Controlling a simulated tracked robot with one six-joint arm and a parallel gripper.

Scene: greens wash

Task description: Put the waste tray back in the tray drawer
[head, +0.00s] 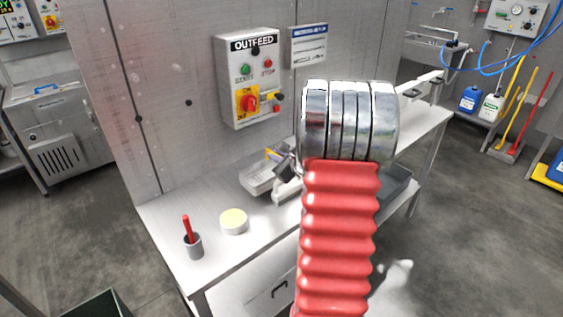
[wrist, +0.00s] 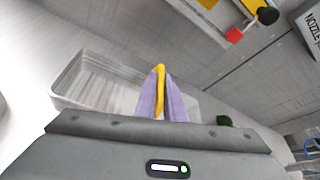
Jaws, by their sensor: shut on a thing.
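The waste tray (head: 258,182) is a shallow pale metal tray at the back of the steel bench, by the wall. It also shows in the wrist view (wrist: 85,80), behind my fingers. My gripper (wrist: 160,98) has purple fingers closed about a yellow strip, which seems to be part of the tray. In the head view my gripper (head: 273,155) is at the tray's far right side, partly hidden by my arm. I cannot tell whether the tray touches the bench. The tray drawer (head: 262,296) seems to be the front with a dark handle below the bench top; my arm hides part of it.
A round tub with a pale yellow top (head: 233,221) and a grey cup with a red handle in it (head: 194,245) stand at the bench's front left. The OUTFEED control box (head: 250,80) is on the wall above. A grey bin (head: 398,188) shows partly behind my arm.

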